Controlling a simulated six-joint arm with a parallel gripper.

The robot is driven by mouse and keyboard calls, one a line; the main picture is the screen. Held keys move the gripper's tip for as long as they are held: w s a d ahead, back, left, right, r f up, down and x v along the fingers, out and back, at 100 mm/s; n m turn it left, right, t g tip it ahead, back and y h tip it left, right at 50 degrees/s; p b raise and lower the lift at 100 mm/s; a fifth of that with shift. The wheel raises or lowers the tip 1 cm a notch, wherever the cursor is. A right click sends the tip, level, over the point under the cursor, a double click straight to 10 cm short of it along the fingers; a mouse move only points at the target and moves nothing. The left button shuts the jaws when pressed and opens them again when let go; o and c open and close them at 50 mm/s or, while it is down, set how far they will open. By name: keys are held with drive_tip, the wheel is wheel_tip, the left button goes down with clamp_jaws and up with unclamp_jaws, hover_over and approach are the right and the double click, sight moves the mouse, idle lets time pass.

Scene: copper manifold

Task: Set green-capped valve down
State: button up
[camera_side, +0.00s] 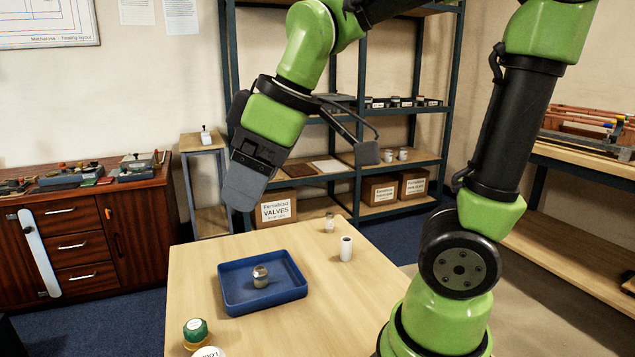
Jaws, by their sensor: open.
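The green-capped valve (195,332) stands on the wooden table (200,270) near its front left edge, with a pale label on top of the cap. My gripper (304,180) is above the back of the table, with its dark grey fingers spread wide and nothing between them. It is up and to the right of the valve, well apart from it. The blue tray (233,305) lies on the table and holds a small metal fitting (260,276) standing upright.
A white cylinder (346,248) and a small pale-topped fitting (329,222) stand at the back right of the table. A round white labelled object (208,352) is cut off at the bottom edge. Shelves (410,158) and a wooden cabinet (90,230) stand behind.

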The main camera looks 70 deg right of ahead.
drive_tip(key=s+m+t, duration=0.2)
drive_tip(key=s+m, duration=0.5)
drive_tip(key=s, duration=0.1)
drive_tip(key=shift+m+y, duration=0.3)
drive_tip(key=shift+m, duration=0.1)
drive_tip(key=shift+a+r, duration=0.1)
idle(0.4)
